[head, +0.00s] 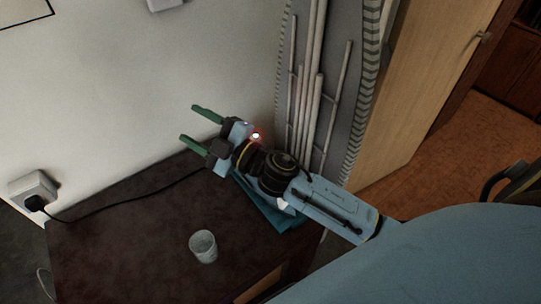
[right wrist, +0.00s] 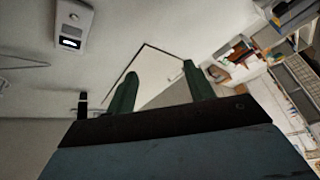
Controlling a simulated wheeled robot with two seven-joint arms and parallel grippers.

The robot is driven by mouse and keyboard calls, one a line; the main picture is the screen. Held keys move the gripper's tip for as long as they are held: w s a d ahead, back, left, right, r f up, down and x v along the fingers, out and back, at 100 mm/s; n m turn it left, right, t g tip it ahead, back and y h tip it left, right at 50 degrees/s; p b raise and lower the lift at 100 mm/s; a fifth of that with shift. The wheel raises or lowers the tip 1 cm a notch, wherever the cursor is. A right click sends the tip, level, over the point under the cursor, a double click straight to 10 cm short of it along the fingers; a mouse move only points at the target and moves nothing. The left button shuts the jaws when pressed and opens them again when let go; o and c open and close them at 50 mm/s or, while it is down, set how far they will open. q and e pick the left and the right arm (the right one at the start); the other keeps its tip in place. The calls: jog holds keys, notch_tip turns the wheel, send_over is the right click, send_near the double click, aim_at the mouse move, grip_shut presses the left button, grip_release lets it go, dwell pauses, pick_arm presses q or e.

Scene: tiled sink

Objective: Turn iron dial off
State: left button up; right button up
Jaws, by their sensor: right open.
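My right gripper (head: 187,122) is open and empty above the back of the dark table, its green fingers pointing left toward the wall. It also shows open in the right wrist view (right wrist: 160,70), with nothing between its fingers. The iron and its dial cannot be made out. A black cord (head: 130,205) runs over the table to behind my right gripper. A small red-white glow (head: 256,135) shows beside my right wrist; I cannot tell what it belongs to. A teal object (head: 285,218) lies partly hidden under my right arm. My left gripper is out of view.
The dark brown table (head: 120,240) bears a whitish cup (head: 203,246) near its front. A wall socket (head: 33,188) with a black plug is at the left. A grey folded board with white poles (head: 311,90) stands behind my arm. A wooden door (head: 425,80) is at the right.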

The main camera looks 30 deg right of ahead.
jog(key=s+a+n+g+y, duration=0.3)
jog(key=a+n+g+y, duration=0.35)
jog(key=n+g, duration=0.6)
jog(key=w+d+f+n+g+h, duration=0.1)
jog(key=d+f+n+g+h, duration=0.3)
jog(key=d+f+n+h, duration=0.45)
jog(key=d+r+m+g+h, duration=0.1)
jog(key=d+m+h, duration=0.1)
jog(key=d+h, duration=0.35)
jog(key=d+r+m+h, duration=0.2)
jog(key=d+m+h, duration=0.1)
jog(key=d, duration=0.6)
jog(key=f, duration=1.3)
jog(key=shift+w+d+p, duration=0.25)
jog(key=shift+w+p, duration=0.1)
jog(key=shift+w, duration=0.05)
jog(key=shift+c, duration=0.3)
jog(key=c, duration=0.9)
